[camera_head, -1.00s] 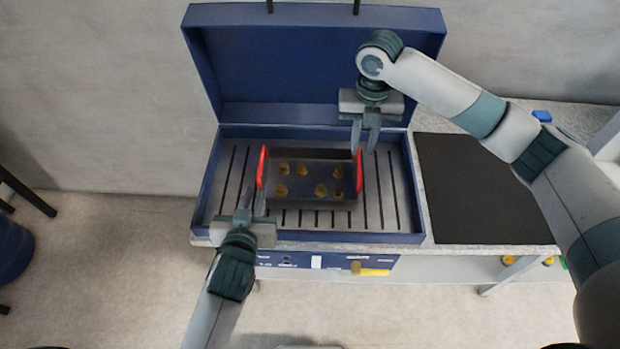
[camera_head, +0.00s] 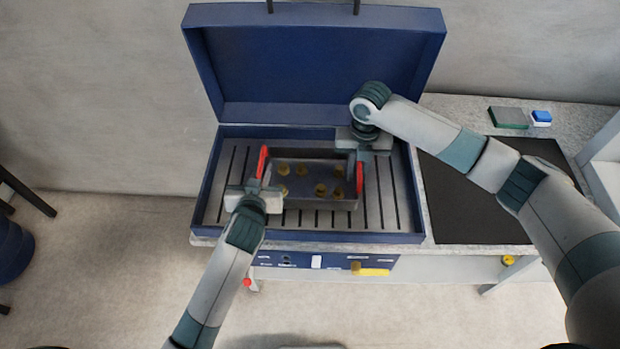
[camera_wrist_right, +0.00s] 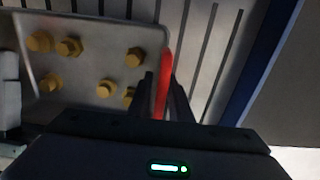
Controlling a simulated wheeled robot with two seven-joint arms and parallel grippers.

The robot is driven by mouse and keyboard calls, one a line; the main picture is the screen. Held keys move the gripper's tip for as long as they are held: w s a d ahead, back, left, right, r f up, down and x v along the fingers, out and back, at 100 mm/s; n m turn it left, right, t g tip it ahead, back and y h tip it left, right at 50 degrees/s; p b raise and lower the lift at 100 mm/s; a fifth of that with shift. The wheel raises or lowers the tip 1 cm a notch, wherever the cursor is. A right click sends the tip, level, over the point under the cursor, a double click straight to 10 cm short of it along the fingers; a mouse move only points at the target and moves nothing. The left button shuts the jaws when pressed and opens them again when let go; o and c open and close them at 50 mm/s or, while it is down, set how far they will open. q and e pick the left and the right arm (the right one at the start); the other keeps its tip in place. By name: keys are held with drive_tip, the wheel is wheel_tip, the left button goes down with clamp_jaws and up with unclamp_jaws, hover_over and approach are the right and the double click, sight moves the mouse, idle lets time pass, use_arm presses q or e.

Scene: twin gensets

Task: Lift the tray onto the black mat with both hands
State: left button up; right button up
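The grey tray (camera_head: 318,203) with red end handles holds several brass bolts. It rests on the slatted grill inside the open blue case. My left gripper (camera_head: 258,180) is at the tray's left red handle (camera_head: 262,161); its fingers are small here, and I cannot tell whether they grip it. My right gripper (camera_head: 357,165) is at the right red handle (camera_head: 360,178). In the right wrist view, the fingers of my right gripper (camera_wrist_right: 163,88) stand apart on either side of the red handle (camera_wrist_right: 164,75), seemingly with narrow gaps. The black mat (camera_head: 465,205) lies bare to the right of the case.
The blue case (camera_head: 213,190) has raised side walls between tray and mat, and its lid (camera_head: 310,65) stands open behind. A green-edged grey block (camera_head: 508,118) and a blue item (camera_head: 541,117) lie beyond the mat. My right arm passes over part of the mat.

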use_arm(q)
drive_tip(key=shift+c, duration=0.2)
use_arm(e)
drive_tip(key=shift+c, duration=0.3)
use_arm(q)
clamp_jaws()
use_arm(e)
clamp_jaws()
drive_tip(key=shift+r, duration=0.15)
idle(0.5)
